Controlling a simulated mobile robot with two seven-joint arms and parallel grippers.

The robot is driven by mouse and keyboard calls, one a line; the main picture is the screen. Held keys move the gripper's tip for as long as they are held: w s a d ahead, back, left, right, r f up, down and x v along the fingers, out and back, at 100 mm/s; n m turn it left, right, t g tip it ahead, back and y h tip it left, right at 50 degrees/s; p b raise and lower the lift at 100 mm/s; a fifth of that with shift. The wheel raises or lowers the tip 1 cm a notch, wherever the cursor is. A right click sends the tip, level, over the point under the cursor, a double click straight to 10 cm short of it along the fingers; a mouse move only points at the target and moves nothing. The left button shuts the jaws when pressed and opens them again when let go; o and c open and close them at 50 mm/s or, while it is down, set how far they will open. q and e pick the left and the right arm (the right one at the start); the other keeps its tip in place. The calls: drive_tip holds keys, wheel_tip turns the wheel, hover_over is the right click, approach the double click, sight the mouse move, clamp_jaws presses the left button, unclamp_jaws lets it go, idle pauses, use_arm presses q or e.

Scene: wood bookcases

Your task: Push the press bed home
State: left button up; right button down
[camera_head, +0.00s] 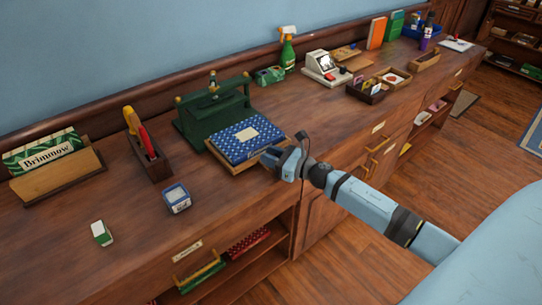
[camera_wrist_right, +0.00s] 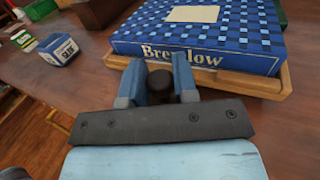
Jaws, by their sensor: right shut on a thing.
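The green press (camera_head: 213,108) stands against the wall side of the wooden counter. Its wooden press bed (camera_head: 237,170) sticks out in front of the frame and also shows in the right wrist view (camera_wrist_right: 262,86). A thick blue checked book (camera_head: 240,139) with a pale label lies flat on the bed; its spine reads "Brenlow". My right gripper (camera_head: 273,156) is at the bed's front edge. In the right wrist view its blue fingers (camera_wrist_right: 158,70) are shut around a dark round knob (camera_wrist_right: 159,84) in front of the bed. My left gripper is out of view.
A small blue-and-white box (camera_head: 176,198) and a green-white box (camera_head: 102,233) lie left of the press. A holder with red and yellow-handled tools (camera_head: 146,146) stands behind them. A spray bottle (camera_head: 287,49) and card machine (camera_head: 325,70) stand right. Counter right of the bed is clear.

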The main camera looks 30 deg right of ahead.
sight(275, 138)
drive_tip(key=w+b, duration=0.2)
drive_tip(key=w, duration=0.4)
drive_tip(key=w+a+b, duration=0.1)
drive_tip(key=w+b, duration=0.1)
drive_tip(key=w, duration=0.4)
drive_tip(key=w+b, duration=0.3)
drive_tip(key=w, duration=0.3)
drive_tip(key=shift+a, duration=0.2)
drive_tip(key=shift+w, duration=0.45)
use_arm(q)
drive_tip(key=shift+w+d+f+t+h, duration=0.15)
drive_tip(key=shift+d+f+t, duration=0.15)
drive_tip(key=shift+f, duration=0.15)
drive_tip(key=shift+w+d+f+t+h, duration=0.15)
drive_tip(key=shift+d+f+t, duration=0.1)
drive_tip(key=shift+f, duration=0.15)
use_arm(e)
drive_tip(key=shift+r, duration=0.25)
